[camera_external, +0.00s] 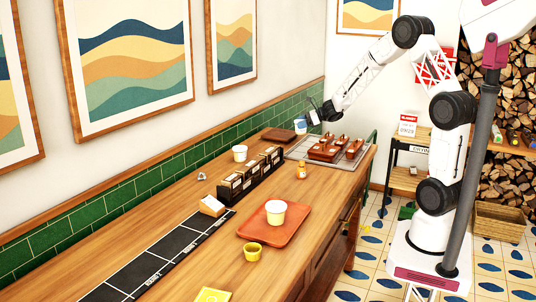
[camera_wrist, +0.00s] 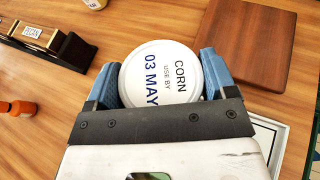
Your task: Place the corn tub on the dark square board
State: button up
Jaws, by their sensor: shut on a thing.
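The corn tub (camera_wrist: 160,72) has a white round lid reading "CORN USE BY 03 MAY". In the wrist view it sits between the two blue fingers of my gripper (camera_wrist: 161,78), which is shut on it. In the external view the small tub (camera_external: 300,126) shows under my gripper (camera_external: 312,117) at the far end of the counter. The dark square board (camera_wrist: 243,40) is reddish-brown wood, bare where visible, and lies just right of the tub in the wrist view. In the external view the board (camera_external: 280,134) lies left of the tub. The tub's height above the counter is unclear.
A metal tray (camera_external: 297,151) with brown containers (camera_external: 323,151) lies near the board. A black label rack (camera_external: 250,174), a white tub (camera_external: 240,153) and an orange-brown bottle (camera_external: 301,170) stand nearer. A brown tray (camera_external: 250,229) holds another tub (camera_external: 276,211).

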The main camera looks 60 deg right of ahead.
jog(key=shift+w+d+m+h, duration=0.2)
jog(key=shift+w+d, duration=0.1)
jog(key=shift+d, duration=0.35)
jog(key=shift+w+d+m+h, duration=0.1)
jog(key=shift+w+d+h, duration=0.15)
jog(key=shift+d, duration=0.4)
send_over(281, 133)
jog(key=shift+w+f, duration=0.1)
jog(key=shift+f, duration=0.65)
jog(key=shift+y, duration=0.25)
jog(key=shift+f, duration=1.75)
jog(key=shift+f, duration=0.1)
jog(key=o, duration=0.9)
jog(key=shift+o, duration=0.2)
